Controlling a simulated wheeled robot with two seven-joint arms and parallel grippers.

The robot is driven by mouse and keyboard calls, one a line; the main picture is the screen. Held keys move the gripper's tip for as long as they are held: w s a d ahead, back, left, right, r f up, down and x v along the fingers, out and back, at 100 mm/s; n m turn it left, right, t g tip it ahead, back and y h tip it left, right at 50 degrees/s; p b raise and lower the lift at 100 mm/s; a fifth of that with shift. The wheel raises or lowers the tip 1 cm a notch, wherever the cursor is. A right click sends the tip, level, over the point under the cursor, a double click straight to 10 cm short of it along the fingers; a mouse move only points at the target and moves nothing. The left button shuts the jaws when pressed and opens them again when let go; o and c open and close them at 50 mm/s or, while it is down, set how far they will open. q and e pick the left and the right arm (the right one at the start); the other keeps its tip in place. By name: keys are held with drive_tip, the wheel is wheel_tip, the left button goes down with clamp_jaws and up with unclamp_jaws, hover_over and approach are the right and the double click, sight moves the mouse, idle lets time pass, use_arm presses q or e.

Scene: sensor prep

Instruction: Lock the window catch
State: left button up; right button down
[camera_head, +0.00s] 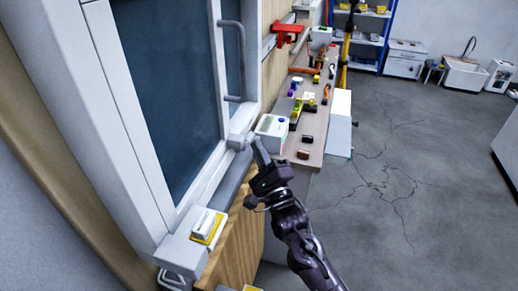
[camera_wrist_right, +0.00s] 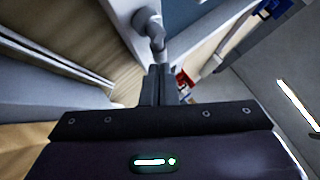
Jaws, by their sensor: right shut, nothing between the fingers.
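The window (camera_head: 170,75) has a white frame and dark glass, and it fills the upper left of the head view. A small grey catch (camera_head: 237,142) sits at the lower right corner of its frame. In the wrist view the catch (camera_wrist_right: 149,24) shows as a rounded grey piece with a bent lever. My right gripper (camera_head: 256,147) is shut and empty, with its fingertips at the catch's right end. In the wrist view its fingers (camera_wrist_right: 157,82) are together just below the lever. I cannot tell whether they touch it. My left gripper is not in view.
A grey bar handle (camera_head: 242,60) is on the window above the catch. A white-and-yellow block (camera_head: 207,226) lies on the sill at the front. A workbench (camera_head: 315,123) with a white box (camera_head: 271,129) and several small tools stands behind my gripper. Open floor lies right.

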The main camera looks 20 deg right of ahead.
use_arm(q)
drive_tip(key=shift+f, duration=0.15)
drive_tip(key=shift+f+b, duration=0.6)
drive_tip(key=shift+b, duration=0.15)
use_arm(e)
drive_tip(key=shift+n+t, duration=0.3)
drive_tip(key=shift+n, duration=0.1)
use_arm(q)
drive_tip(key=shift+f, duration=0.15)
